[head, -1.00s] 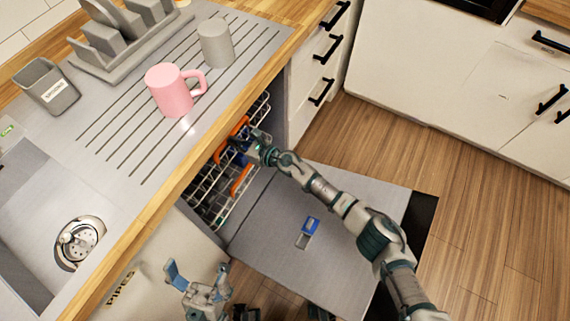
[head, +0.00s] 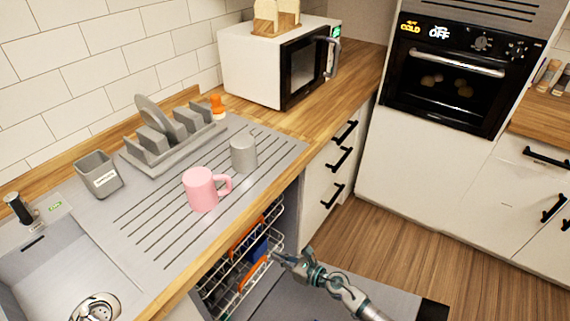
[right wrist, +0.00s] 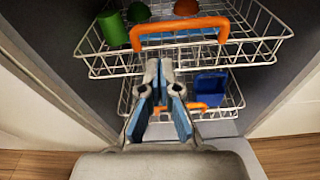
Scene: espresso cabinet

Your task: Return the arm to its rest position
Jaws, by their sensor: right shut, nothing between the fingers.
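My right gripper (head: 283,259) is just in front of the open dishwasher's racks, to the right of them in the head view. It is shut and holds nothing. In the right wrist view its fingers (right wrist: 160,72) point toward the racks. The upper rack (right wrist: 259,47) has an orange handle (right wrist: 180,26) and holds a green cup (right wrist: 113,29). The lower rack (right wrist: 232,103) holds a blue item (right wrist: 209,86). The dishwasher door (head: 290,300) is folded down under my right arm. My left gripper cannot be made out.
A pink mug (head: 201,190) and a grey cup (head: 243,153) stand on the drainboard (head: 152,222) above the dishwasher. The wooden counter edge (head: 180,294) runs beside the racks. A microwave (head: 270,65), drawers (head: 325,180) and an oven (head: 445,80) are behind. Floor (head: 385,255) is clear at right.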

